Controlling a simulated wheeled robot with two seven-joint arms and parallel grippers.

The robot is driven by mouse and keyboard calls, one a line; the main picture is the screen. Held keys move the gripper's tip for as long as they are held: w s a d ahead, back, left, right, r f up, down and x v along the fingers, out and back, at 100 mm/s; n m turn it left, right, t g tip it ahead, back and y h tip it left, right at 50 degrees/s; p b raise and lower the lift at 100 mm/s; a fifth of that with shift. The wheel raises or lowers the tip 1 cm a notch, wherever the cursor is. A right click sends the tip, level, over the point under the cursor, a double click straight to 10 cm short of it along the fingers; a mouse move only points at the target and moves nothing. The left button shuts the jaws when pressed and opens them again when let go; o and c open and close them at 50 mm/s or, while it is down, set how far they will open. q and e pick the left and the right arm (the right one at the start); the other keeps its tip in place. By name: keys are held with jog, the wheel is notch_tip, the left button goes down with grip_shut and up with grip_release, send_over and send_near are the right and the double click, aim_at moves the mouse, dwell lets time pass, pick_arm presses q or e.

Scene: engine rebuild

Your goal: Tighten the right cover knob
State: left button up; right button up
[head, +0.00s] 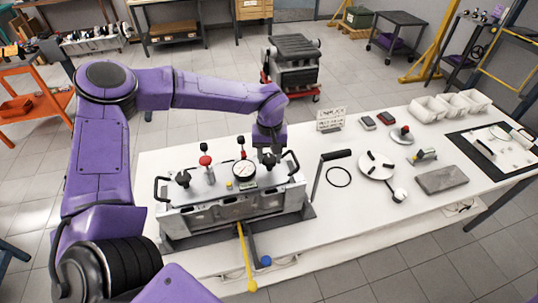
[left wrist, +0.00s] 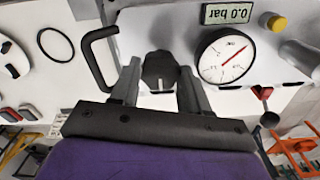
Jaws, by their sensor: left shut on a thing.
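The engine block (head: 235,210) with its grey cover stands on the white table. My left gripper (head: 268,152) points down at the right end of the cover, with its fingers on either side of the black right cover knob (head: 269,160). In the left wrist view the same knob (left wrist: 160,68) sits between the two fingertips of the gripper (left wrist: 160,85), which is shut on it. The black left cover knob (head: 183,178) stands free at the other end. My right gripper is not in view.
A pressure gauge (left wrist: 226,56) with a 0.0 bar display (left wrist: 227,13) sits beside the gripped knob. A black cover handle (left wrist: 98,55) is on its other side. A yellow-handled lever (head: 246,262) sticks out in front. A black ring (head: 339,177) and white bins (head: 450,104) are to the right.

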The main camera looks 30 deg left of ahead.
aim_at(270, 159)
pick_arm(q)
jog(key=shift+s+d+f, duration=0.1)
jog(key=shift+s+f, duration=0.05)
jog(key=shift+f, duration=0.05)
jog(key=o, duration=1.1)
jog(key=shift+c, duration=0.2)
jog(key=shift+r, duration=0.1)
jog(key=shift+r, duration=0.3)
notch_tip(270, 159, up, 10)
jog(key=b, duration=0.2)
